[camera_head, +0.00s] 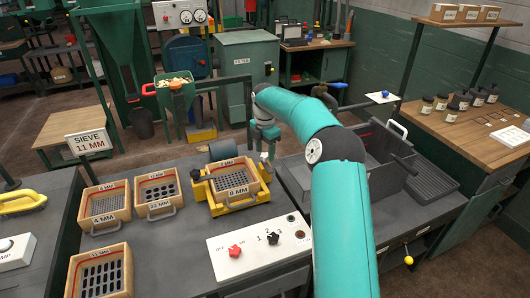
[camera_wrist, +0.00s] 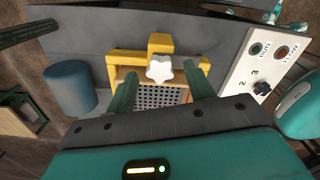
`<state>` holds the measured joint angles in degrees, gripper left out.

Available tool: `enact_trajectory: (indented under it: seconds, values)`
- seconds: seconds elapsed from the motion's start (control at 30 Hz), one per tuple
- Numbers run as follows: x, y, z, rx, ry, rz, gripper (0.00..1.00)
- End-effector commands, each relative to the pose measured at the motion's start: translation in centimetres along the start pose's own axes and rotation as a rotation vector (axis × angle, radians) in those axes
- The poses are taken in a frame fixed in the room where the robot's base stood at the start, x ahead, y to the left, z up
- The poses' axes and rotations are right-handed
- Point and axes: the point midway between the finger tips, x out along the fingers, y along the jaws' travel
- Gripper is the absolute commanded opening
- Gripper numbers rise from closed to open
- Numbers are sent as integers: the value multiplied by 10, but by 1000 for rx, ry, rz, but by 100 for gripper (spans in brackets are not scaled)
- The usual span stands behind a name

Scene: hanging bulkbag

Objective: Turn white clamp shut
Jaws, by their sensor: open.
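The white clamp is a star-shaped knob (camera_wrist: 159,68) on a yellow bracket in the wrist view. It shows partly in the head view (camera_head: 264,157), close under my gripper, at the right back corner of the yellow sieve shaker (camera_head: 226,207). A wooden sieve (camera_head: 249,192) marked 8 MM sits in the shaker, and its perforated plate shows below the knob in the wrist view. My gripper (camera_wrist: 161,72) is open, with one finger on each side of the knob in the picture. I cannot tell whether the fingers touch it. The clamp's underside is hidden.
A control panel (camera_head: 258,247) with red and black knobs stands in front of the shaker. Wooden sieves (camera_head: 105,205) lie to the left, by a SIEVE 11 MM sign (camera_head: 89,143). A dark cylinder (camera_wrist: 70,88) is beside the shaker. A grey tray (camera_head: 386,150) is at the right.

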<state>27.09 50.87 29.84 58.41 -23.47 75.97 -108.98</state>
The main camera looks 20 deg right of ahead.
Motion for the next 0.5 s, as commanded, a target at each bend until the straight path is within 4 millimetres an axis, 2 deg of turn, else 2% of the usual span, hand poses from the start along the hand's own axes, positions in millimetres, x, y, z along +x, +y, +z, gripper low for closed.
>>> enact_trajectory:
  seconds: [0.13,0.37,0.4,0.5]
  values:
    - [10,0,0,0,0,1,53]
    - [11,0,0,0,0,1,53]
    - [11,0,0,0,0,1,51]
    - [11,0,0,0,0,1,32]
